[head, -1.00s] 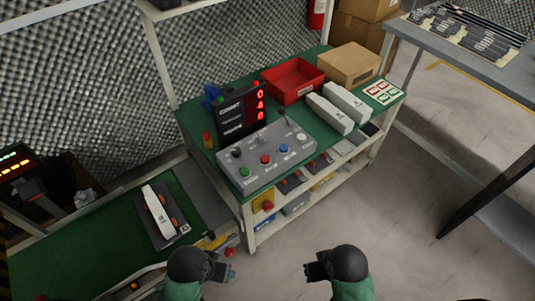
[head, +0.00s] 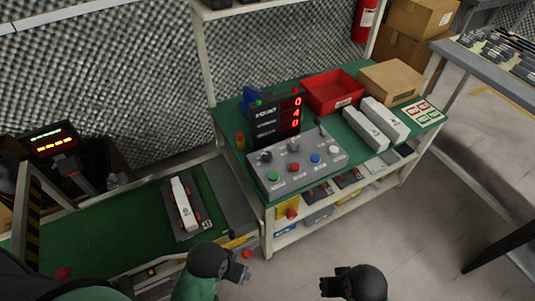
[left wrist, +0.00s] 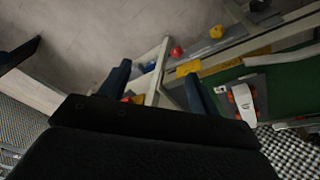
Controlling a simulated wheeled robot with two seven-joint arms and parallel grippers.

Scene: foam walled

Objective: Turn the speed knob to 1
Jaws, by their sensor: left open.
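The grey control panel (head: 256,172) lies on the green bench top. It bears a dark knob (head: 265,156) at its left, another knob (head: 293,146) at its back, green, red, blue and white buttons, and a small upright lever. The labels are too small to read, so I cannot tell which knob is the speed knob or its setting. A black display (head: 277,118) with red digits stands behind the panel. My left gripper (head: 239,269) is open, in front of and below the panel, apart from it. It also shows in the left wrist view (left wrist: 158,82), empty. My right gripper (head: 327,286) is farther right, its jaws unclear.
A red bin (head: 333,92), a cardboard box (head: 392,81) and two white parts stand right of the panel. A green conveyor (head: 120,235) with a white part on a dark plate (head: 181,222) is at the left. The bench's lower shelf holds several items. Floor is clear at front right.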

